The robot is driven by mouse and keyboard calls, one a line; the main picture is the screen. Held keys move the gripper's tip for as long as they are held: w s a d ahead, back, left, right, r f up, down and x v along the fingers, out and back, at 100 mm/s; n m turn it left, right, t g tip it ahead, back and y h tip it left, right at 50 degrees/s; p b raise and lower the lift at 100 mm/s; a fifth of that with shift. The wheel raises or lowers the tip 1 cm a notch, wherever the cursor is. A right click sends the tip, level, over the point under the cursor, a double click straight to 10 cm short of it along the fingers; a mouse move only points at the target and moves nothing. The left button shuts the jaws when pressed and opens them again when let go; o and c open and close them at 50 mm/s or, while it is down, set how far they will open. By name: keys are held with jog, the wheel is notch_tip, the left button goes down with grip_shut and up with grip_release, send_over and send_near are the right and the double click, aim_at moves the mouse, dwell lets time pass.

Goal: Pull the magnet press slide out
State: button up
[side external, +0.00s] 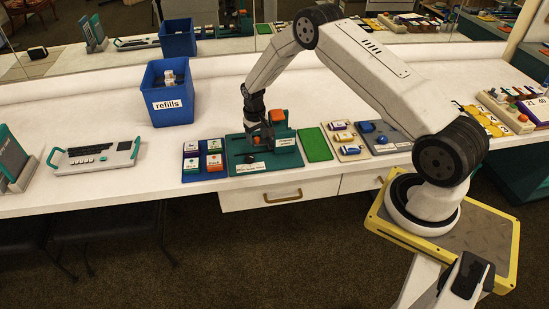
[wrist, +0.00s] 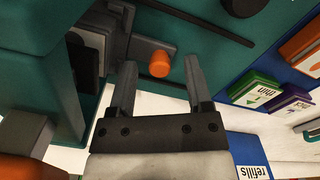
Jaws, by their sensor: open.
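The magnet press (side external: 285,141), a teal machine with orange parts, stands on a teal base plate (side external: 240,158) near the front of the counter. In the wrist view its teal body (wrist: 40,55) fills the left side. A dark grey slide (wrist: 146,48) comes out of it, with a small orange knob (wrist: 160,65) at its end. My gripper (side external: 257,137) is low over the press. In the wrist view my gripper (wrist: 160,67) is open, with one finger on each side of the knob and a gap to both.
A blue tray of small boxes (side external: 203,175) lies left of the press, and a green pad (side external: 314,145) lies right of it. A blue refills bin (side external: 172,108) stands behind to the left. A drawer (side external: 280,194) is below. Bare white counter lies between the bin and the keyboard-like device (side external: 95,156).

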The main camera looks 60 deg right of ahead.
jog(key=shift+f, duration=0.15)
grip_shut()
dwell(1.4)
